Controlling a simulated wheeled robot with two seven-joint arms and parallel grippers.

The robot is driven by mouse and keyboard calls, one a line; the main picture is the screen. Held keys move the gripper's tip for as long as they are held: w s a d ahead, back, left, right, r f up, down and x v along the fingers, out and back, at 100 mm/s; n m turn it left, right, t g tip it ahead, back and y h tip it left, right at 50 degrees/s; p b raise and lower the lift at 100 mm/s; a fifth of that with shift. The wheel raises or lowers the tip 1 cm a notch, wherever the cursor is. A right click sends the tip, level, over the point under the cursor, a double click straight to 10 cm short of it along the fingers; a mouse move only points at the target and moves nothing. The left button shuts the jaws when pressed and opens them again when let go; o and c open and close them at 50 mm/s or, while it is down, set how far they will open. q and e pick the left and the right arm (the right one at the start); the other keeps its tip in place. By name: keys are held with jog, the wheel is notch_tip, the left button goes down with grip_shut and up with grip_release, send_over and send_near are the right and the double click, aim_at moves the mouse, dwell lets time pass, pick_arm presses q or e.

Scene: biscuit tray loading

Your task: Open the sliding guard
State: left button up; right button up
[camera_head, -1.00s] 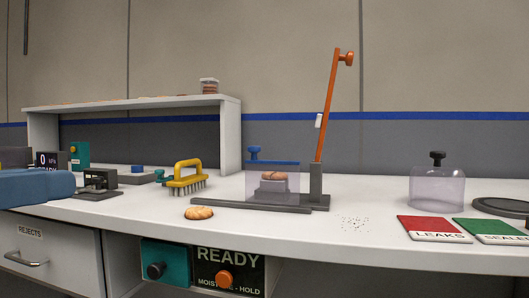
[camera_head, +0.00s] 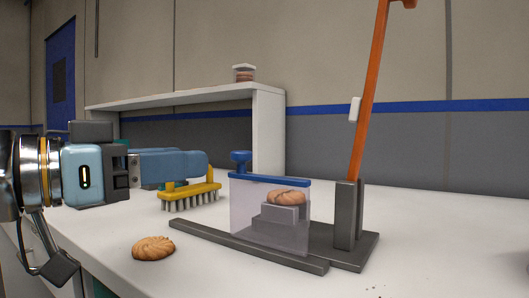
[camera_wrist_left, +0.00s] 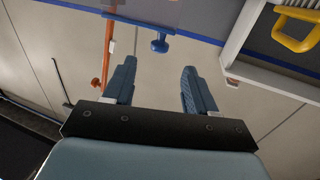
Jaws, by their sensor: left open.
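The sliding guard (camera_head: 268,222) is a clear panel with a blue top bar and a blue knob (camera_head: 241,162) at its left end. It stands in front of a grey block (camera_head: 279,213) with a biscuit on it. In the left wrist view the knob (camera_wrist_left: 159,43) hangs beyond and between the fingertips, apart from them. My left gripper (camera_head: 205,163) comes in from the left, short of the knob and above the yellow brush. In the left wrist view its two blue fingers (camera_wrist_left: 157,78) are apart with nothing between them. My right gripper is not in view.
An orange lever (camera_head: 370,90) rises from a dark post right of the guard. A yellow brush (camera_head: 190,193) stands under my left fingers. A loose biscuit (camera_head: 153,248) lies in front. A white shelf (camera_head: 268,120) stands behind. The table is clear at right.

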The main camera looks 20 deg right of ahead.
aim_at(251, 156)
pick_arm(q)
jog(key=p+x, duration=0.3)
jog(key=x, duration=0.7)
jog(key=shift+w+d+r, duration=0.1)
jog(key=shift+d, duration=0.2)
jog(key=shift+w+d, duration=0.25)
jog(key=shift+d, duration=0.3)
grip_shut()
